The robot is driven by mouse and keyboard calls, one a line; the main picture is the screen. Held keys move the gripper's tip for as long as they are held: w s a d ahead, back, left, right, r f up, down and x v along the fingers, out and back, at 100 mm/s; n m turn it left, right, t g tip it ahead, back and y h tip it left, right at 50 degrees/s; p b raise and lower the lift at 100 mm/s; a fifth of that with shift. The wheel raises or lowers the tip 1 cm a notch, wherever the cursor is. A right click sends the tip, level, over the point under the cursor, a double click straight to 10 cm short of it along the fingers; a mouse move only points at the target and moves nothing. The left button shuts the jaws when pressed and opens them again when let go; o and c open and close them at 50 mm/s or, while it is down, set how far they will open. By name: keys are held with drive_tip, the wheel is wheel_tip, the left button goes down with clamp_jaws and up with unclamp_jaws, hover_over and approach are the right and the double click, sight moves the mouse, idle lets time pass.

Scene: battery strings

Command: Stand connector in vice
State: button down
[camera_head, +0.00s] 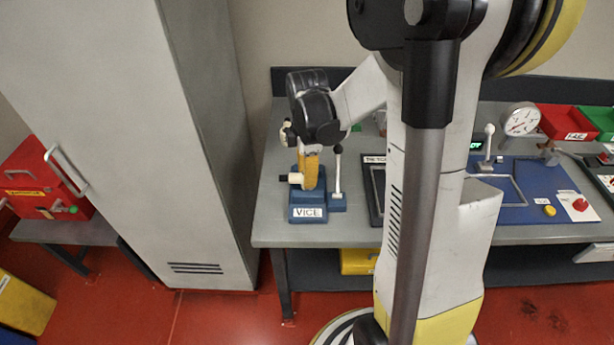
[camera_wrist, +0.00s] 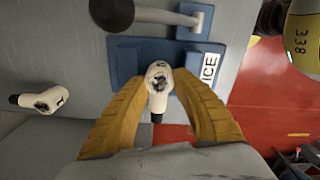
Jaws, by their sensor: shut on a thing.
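The blue vice (camera_head: 308,213) stands near the left end of the bench; its blue body (camera_wrist: 126,62) also shows under my fingers in the wrist view. My gripper (camera_head: 309,178) points down over the vice, and its yellow fingers (camera_wrist: 158,78) are shut on a cream connector (camera_wrist: 158,74). The connector's round end faces the wrist camera, and its dark-tipped arm points sideways; in the head view this arm (camera_head: 295,178) sticks out left. I cannot tell whether the connector's lower part touches the vice jaws. A second cream connector (camera_wrist: 45,101) lies to the left in the wrist view.
The vice's lever (camera_head: 338,175) stands upright just right of my gripper. A dark-framed tray (camera_head: 375,190) and a blue panel with a gauge (camera_head: 520,119) are further right. A tall grey cabinet (camera_head: 205,150) stands left of the bench (camera_head: 268,225).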

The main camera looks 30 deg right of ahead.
drive_tip(key=shift+r, duration=0.1)
drive_tip(key=shift+f, duration=0.2)
drive_tip(key=c, duration=1.1)
unclamp_jaws()
drive_tip(key=shift+r, duration=0.15)
wheel_tip(320, 180, up, 11)
drive_tip(key=p, duration=0.4)
drive_tip(key=shift+s+a+r+m+t, duration=1.2)
drive_tip(key=shift+s+a+m, duration=0.6)
drive_tip(key=shift+a+m, duration=0.5)
drive_tip(key=shift+s+a+r+m+t, duration=1.15)
drive_tip(key=shift+s+a+m, duration=0.7)
drive_tip(key=shift+a+m, duration=0.5)
drive_tip(key=shift+s+a+r+m+t, duration=1.2)
drive_tip(key=shift+s+a+m, duration=0.75)
drive_tip(key=shift+m, duration=0.5)
